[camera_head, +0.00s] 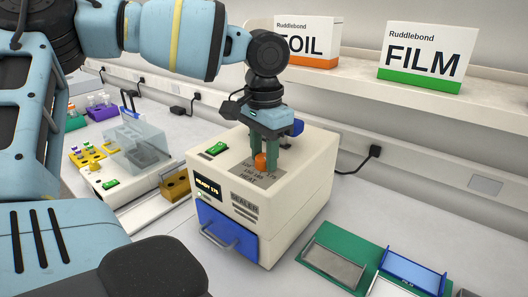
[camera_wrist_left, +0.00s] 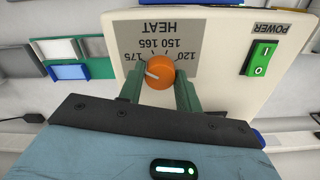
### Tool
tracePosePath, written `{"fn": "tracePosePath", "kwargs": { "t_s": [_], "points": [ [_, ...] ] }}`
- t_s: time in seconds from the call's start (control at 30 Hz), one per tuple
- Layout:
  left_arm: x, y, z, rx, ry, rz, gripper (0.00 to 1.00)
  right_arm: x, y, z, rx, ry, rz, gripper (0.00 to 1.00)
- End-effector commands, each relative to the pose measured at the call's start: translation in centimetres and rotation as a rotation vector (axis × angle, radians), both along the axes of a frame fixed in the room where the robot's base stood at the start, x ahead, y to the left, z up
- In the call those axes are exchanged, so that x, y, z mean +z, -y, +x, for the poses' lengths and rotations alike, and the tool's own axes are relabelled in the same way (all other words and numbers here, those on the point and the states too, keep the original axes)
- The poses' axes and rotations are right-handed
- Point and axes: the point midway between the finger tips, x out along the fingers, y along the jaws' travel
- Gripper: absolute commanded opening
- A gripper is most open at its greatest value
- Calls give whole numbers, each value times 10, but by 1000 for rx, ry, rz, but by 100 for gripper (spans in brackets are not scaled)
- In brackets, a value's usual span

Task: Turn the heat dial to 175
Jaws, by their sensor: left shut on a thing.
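The cream sealer (camera_head: 305,185) stands on the bench with its blue drawer front (camera_head: 228,235) facing forward. Its orange heat dial (camera_head: 261,162) is on top, on a grey scale plate, and also shows in the left wrist view (camera_wrist_left: 160,70). My left gripper (camera_head: 264,152) points down from above and is shut on the dial, with one green finger on each side. In the left wrist view the dial's white mark points left, toward the 175 label. The front display (camera_head: 207,187) appears to read READY 175. My right gripper is not in view.
A green power switch (camera_head: 216,148) is on the sealer's top. Green and blue trays (camera_head: 333,258) lie at the right. A device with a clear cover (camera_head: 140,145) stands at the left. FOIL and FILM boxes (camera_head: 427,57) stand on the shelf behind.

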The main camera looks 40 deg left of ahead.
Motion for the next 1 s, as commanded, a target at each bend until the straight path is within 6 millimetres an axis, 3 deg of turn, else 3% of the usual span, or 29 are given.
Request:
{"fn": "tracePosePath", "kwargs": {
  "t_s": [0.13,0.17,0.3,0.67,1.0],
  "points": [
    [1,0,1,2,4,0,11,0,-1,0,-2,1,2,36],
    [1,0,1,2,4,0,38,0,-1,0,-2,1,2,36],
    [1,0,0,1,2,0,56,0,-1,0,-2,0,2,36],
    [5,0,1,1,2,1,56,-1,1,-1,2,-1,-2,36],
    [55,0,1,1,5,0,56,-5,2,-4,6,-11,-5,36]
  ]
}}
